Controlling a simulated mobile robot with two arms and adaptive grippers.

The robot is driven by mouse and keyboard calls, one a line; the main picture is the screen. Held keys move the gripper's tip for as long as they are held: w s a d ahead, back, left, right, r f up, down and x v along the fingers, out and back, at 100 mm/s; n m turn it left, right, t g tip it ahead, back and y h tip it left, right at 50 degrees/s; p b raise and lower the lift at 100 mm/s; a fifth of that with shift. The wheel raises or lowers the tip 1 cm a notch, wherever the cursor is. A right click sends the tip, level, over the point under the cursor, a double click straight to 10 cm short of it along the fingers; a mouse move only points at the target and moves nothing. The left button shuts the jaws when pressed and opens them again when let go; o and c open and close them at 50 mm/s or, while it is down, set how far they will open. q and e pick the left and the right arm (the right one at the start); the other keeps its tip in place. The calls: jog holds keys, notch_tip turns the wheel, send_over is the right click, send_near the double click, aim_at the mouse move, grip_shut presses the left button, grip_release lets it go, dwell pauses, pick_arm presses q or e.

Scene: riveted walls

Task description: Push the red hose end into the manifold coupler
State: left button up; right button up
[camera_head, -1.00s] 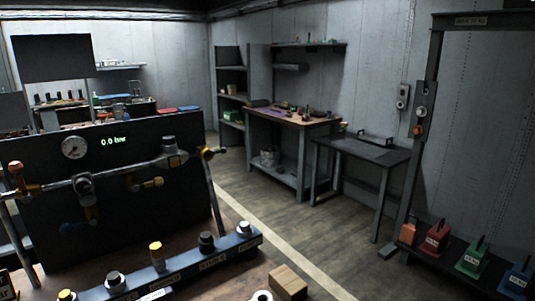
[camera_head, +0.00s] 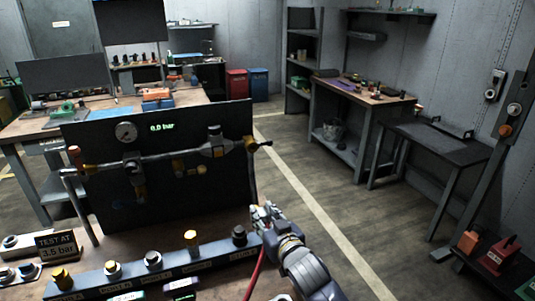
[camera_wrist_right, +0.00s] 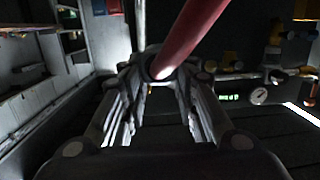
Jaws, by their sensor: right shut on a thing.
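My right gripper (camera_head: 264,211) is raised at the right end of the front rail, before the lower right edge of the black panel. It is shut on the red hose (camera_head: 257,272), which hangs below it. In the right wrist view the hose (camera_wrist_right: 190,35) runs up from between the fingers (camera_wrist_right: 155,78). The hose's tip is hidden by the gripper. The manifold pipe (camera_head: 100,168) crosses the panel, with brass and grey fittings. A brass side fitting (camera_head: 190,170) and a right-end fitting (camera_head: 252,145) show; I cannot tell which is the coupler. The gripper appears apart from them.
A gauge (camera_head: 126,132) and a 0.0 bar readout are on the black panel (camera_head: 100,205). A "TEST AT 3.5 bar" sign (camera_head: 58,245) stands left. Open floor (camera_head: 305,215) lies right of the bench.

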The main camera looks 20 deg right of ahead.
pick_arm(q)
jog(key=r, duration=0.1)
jog(key=r+p, duration=0.1)
jog(key=d+r+p, duration=0.1)
jog(key=shift+w+r, duration=0.2)
jog(key=shift+w, duration=0.2)
pick_arm(e)
jog(key=w+d+r, duration=0.4)
jog(key=w+r, duration=0.4)
jog(key=r, duration=0.2)
jog(key=shift+w+r+m+h, duration=0.2)
jog(key=shift+w+m+h, duration=0.1)
jog(key=shift+h, duration=0.1)
jog(key=shift+a, duration=0.1)
pick_arm(q)
jog(key=shift+s+a+f+b, duration=0.15)
jog(key=shift+f+b, duration=0.2)
jog(key=shift+f, duration=0.2)
pick_arm(e)
jog(key=shift+w+a+r, duration=0.1)
jog(key=shift+w, duration=2.75)
pick_arm(q)
jog(key=shift+r+p, duration=0.5)
jog(key=shift+r, duration=0.05)
jog(key=shift+f, duration=0.15)
pick_arm(e)
jog(key=shift+w, duration=0.15)
